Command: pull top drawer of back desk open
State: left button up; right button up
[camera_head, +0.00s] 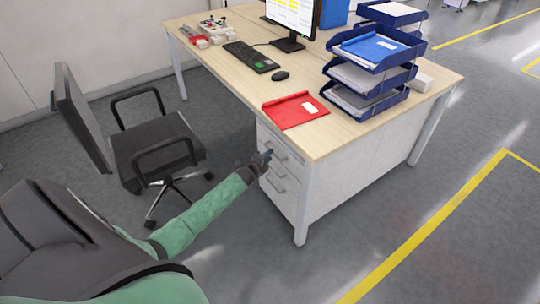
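The desk (330,140) has a light wood top and a white drawer unit (283,200) under its near end. The top drawer (284,149) looks closed, with a grey bar handle on its front. More drawers with similar handles sit below it. My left gripper (266,158) is at the front of the drawer unit, beside the top handle, at the end of my green arm. Its dark fingers are small here, so I cannot tell whether they touch or grip the handle. My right gripper is not in view.
A black office chair (155,148) stands left of my arm. A red folder (295,110), blue trays (368,65), a keyboard (250,56) and a monitor (292,15) are on the desk. Grey floor (375,215) is clear right of the desk, with yellow lines.

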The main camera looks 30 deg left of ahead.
pick_arm(q)
jog(key=shift+w+f, duration=0.15)
jog(key=shift+w, duration=0.75)
grip_shut()
